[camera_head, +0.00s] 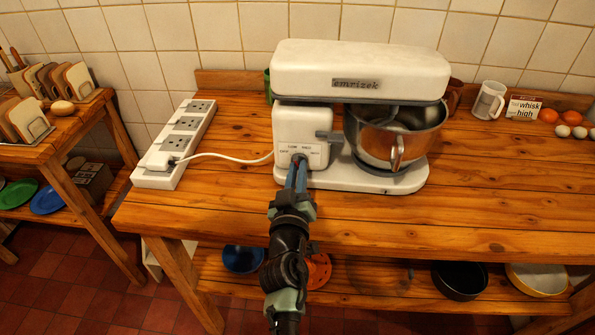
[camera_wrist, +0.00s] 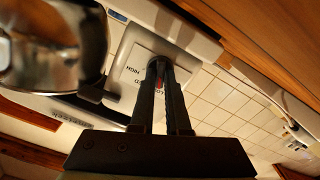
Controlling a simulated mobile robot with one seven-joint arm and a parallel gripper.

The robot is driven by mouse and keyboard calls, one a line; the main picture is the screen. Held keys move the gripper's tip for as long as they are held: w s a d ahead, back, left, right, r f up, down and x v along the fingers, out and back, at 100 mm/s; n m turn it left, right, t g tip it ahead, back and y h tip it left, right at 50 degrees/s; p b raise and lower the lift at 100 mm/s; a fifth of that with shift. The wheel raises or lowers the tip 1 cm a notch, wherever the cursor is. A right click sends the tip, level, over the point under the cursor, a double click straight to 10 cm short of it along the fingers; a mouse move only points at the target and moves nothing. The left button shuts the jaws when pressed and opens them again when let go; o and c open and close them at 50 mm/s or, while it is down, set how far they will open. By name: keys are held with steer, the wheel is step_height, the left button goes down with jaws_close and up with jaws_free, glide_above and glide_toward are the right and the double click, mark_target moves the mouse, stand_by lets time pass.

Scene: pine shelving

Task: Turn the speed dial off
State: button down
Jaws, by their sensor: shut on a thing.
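A white stand mixer (camera_head: 360,70) with a steel bowl (camera_head: 400,135) stands on the wooden table. Its speed dial is on the front of its base, inside the label panel (camera_head: 313,148); in the head view my gripper (camera_head: 299,165) covers it. In the wrist view the dial (camera_wrist: 158,70) shows as a small dark knob with a bit of red, between the fingertips of my gripper (camera_wrist: 160,68). The fingers are shut on it. The lettering around the dial is partly hidden, and I cannot tell which setting it points to.
A white power strip (camera_head: 180,140) with the mixer's plug in it lies to the left. A white mug (camera_head: 489,100), a card reading "whisk high" (camera_head: 523,107) and eggs (camera_head: 563,131) stand at the back right. The table front is clear.

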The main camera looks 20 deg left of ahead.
steer(key=n, duration=0.3)
steer(key=shift+n, duration=0.3)
steer(key=shift+n+p, duration=0.35)
steer(key=shift+n, duration=1.35)
steer(key=c, duration=0.9)
jaws_free()
steer(key=p+v, duration=0.5)
steer(key=v, duration=0.8)
